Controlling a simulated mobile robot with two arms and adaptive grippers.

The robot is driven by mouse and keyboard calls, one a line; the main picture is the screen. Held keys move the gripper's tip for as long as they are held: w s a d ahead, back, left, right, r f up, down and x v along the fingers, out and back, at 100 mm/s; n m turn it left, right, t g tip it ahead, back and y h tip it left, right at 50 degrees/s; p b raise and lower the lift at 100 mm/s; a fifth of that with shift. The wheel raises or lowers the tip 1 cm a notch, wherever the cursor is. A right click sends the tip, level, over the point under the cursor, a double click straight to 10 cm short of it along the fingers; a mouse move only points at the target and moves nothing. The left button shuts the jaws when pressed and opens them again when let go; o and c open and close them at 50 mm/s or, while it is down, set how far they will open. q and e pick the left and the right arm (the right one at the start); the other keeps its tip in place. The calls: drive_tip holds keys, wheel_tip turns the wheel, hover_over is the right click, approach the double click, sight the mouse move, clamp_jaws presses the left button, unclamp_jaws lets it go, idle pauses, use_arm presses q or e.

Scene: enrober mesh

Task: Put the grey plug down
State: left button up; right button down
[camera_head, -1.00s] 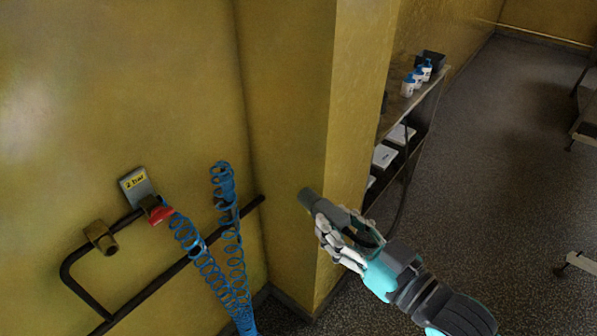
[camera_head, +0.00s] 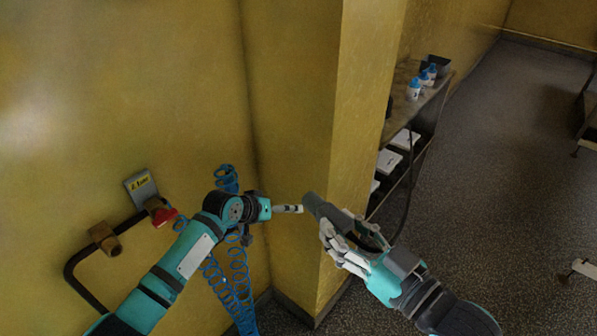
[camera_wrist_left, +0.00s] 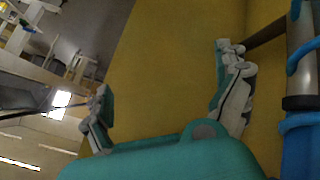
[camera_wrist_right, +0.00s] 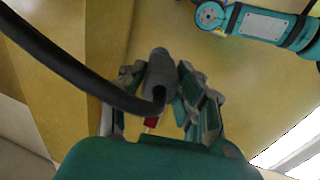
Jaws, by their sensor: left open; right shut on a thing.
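The grey plug (camera_head: 316,207) is a dark grey cylinder with a black cable behind it. My right gripper (camera_head: 338,238) is shut on it and holds it in the air in front of the yellow wall corner. The right wrist view shows the plug (camera_wrist_right: 159,75) between the fingers, with the thick black cable (camera_wrist_right: 60,62) curving off to the left. My left gripper (camera_head: 289,209) is just left of the plug's front end in the head view; I cannot tell whether they touch. The left wrist view shows its fingers (camera_wrist_left: 163,68) spread wide, with nothing between them.
A pipe rail (camera_head: 83,262) with a brass fitting (camera_head: 105,238), a red part (camera_head: 163,216) and a yellow-labelled grey plate (camera_head: 141,186) is on the left wall. Blue coiled hoses (camera_head: 226,290) hang behind my left arm. A shelf (camera_head: 411,108) with blue-topped bottles (camera_head: 414,88) stands beyond the corner.

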use_arm(q)
drive_tip(key=d+r+m+h, duration=0.1)
drive_tip(key=d+r, duration=0.2)
drive_tip(key=r, duration=0.5)
drive_tip(key=d+r+m+h, duration=0.1)
drive_tip(key=d+r, duration=0.2)
drive_tip(key=r, duration=0.5)
use_arm(e)
drive_tip(key=shift+r, duration=0.1)
use_arm(q)
wheel_tip(320, 180, up, 20)
drive_tip(key=m+g+y, duration=0.3)
drive_tip(key=m, duration=0.4)
hover_over(328, 209)
drive_tip(key=s+a, duration=0.4)
use_arm(e)
drive_tip(key=shift+s, duration=0.1)
use_arm(q)
drive_tip(key=x, duration=0.8)
drive_tip(key=a+x, duration=0.1)
drive_tip(key=x, duration=0.3)
drive_tip(key=shift+s+f, duration=0.1)
drive_tip(key=shift+f, duration=0.1)
drive_tip(key=shift+c, duration=0.3)
